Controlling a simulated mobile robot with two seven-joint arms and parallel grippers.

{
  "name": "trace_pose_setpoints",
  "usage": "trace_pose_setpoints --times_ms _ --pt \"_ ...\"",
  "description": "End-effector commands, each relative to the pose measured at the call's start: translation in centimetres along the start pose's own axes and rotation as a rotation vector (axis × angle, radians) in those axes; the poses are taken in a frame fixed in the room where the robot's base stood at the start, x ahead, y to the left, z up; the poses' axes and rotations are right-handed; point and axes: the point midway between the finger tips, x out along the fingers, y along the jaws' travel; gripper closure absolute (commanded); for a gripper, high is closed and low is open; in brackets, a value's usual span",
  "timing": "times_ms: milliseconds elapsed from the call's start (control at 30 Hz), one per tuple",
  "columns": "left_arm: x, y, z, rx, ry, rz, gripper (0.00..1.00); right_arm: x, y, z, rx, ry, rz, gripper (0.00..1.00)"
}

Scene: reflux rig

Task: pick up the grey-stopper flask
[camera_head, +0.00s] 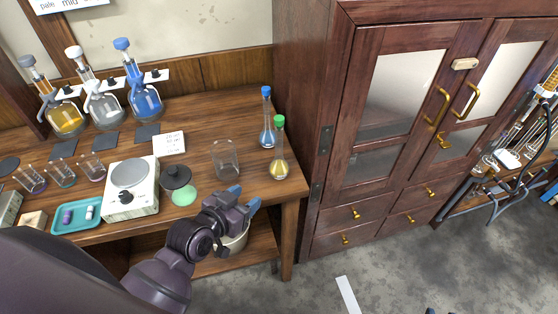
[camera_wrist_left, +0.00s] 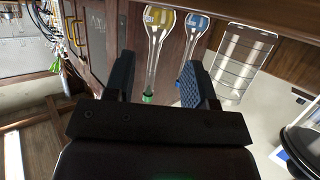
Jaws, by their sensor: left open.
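The grey-stopper flask (camera_head: 65,119) stands at the back left of the wooden bench, holding amber liquid. Its grey stopper (camera_head: 28,61) tops a tilted-looking neck. My left gripper (camera_head: 244,198) is open and empty at the bench's front edge, far to the right of that flask. In the left wrist view the open fingers (camera_wrist_left: 159,68) frame a yellow-liquid flask with a green stopper (camera_wrist_left: 160,28), which stands beyond them. The grey-stopper flask is not visible in that view. Only small dark tips show at the head view's bottom edge, possibly my right gripper (camera_head: 440,312).
A white-stopper flask (camera_head: 106,112) and blue-stopper flask (camera_head: 145,103) stand right of the grey-stopper one. A hotplate (camera_head: 131,196), a dark-lidded jar (camera_head: 180,187), a blue tray (camera_head: 66,221) and an empty beaker (camera_head: 226,160) occupy the bench front. A cabinet (camera_head: 360,160) stands right.

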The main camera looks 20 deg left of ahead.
Motion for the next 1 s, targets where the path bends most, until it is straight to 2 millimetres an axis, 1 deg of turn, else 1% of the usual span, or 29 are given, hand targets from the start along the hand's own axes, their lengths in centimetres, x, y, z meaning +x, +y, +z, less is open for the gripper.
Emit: trace_pose_setpoints --times_ms 33,200,300,400,467,700,800,1000 --pt "0.6 0.1 -1.4 0.004 0.044 0.008 0.5 -0.3 0.0 -0.4 0.002 0.001 0.0 0.63" --pt "2.3 0.1 -5.4 0.004 0.204 0.021 0.5 -0.9 0.0 -0.8 0.007 -0.004 0.002 0.63" --pt "3.0 0.1 -7.4 0.002 0.282 0.018 0.5 -1.2 0.1 -0.8 0.008 -0.01 0.003 0.63" --pt "3.5 -0.1 -8.5 -0.002 0.328 0.013 0.5 -1.3 0.1 -0.6 0.008 -0.016 0.003 0.63" --pt "3.9 -0.1 -8.9 -0.003 0.34 0.011 0.5 -1.3 0.1 -0.5 0.008 -0.019 0.003 0.63" --pt "7.0 -0.1 -10.0 -0.005 0.345 0.01 0.5 -1.3 0.1 -0.7 0.006 -0.018 0.003 0.63" --pt "8.1 -0.1 -10.3 -0.004 0.344 0.01 0.5 -1.3 0.2 -1.0 0.004 -0.013 0.002 0.63" --pt "9.1 -0.1 -10.7 -0.004 0.342 0.01 0.5 -1.1 0.2 -1.8 0.0 0.002 0.001 0.63"
